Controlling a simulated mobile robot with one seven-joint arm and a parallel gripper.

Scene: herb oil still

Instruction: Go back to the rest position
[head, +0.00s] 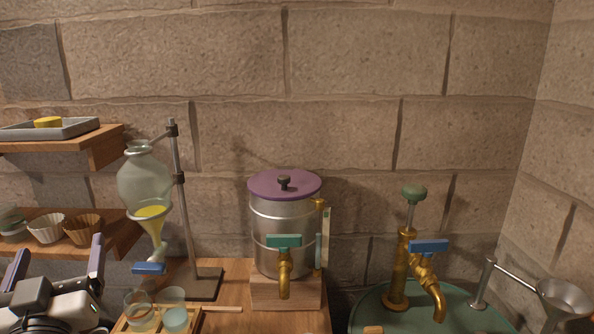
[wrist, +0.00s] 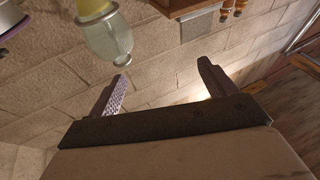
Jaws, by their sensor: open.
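My gripper (head: 56,262) is at the lower left of the head view, its two fingers pointing up and apart. In the wrist view the fingers of my gripper (wrist: 163,75) are spread with nothing between them, and bare stone wall shows beyond. In the head view it is left of the glass separating funnel (head: 144,182), which holds yellow liquid and hangs on a metal stand (head: 183,215). The gripper is in front of the lower wooden shelf (head: 125,236). The funnel's glass (wrist: 108,40) also shows at the upper left of the wrist view.
Two small glasses (head: 174,312) stand in a wooden rack below the funnel's blue tap (head: 148,268). A metal pot (head: 275,232) with purple lid stands mid-table. A brass pump (head: 402,262) stands on a green round top (head: 372,318) at right. Fluted cups (head: 83,230) sit on the lower shelf.

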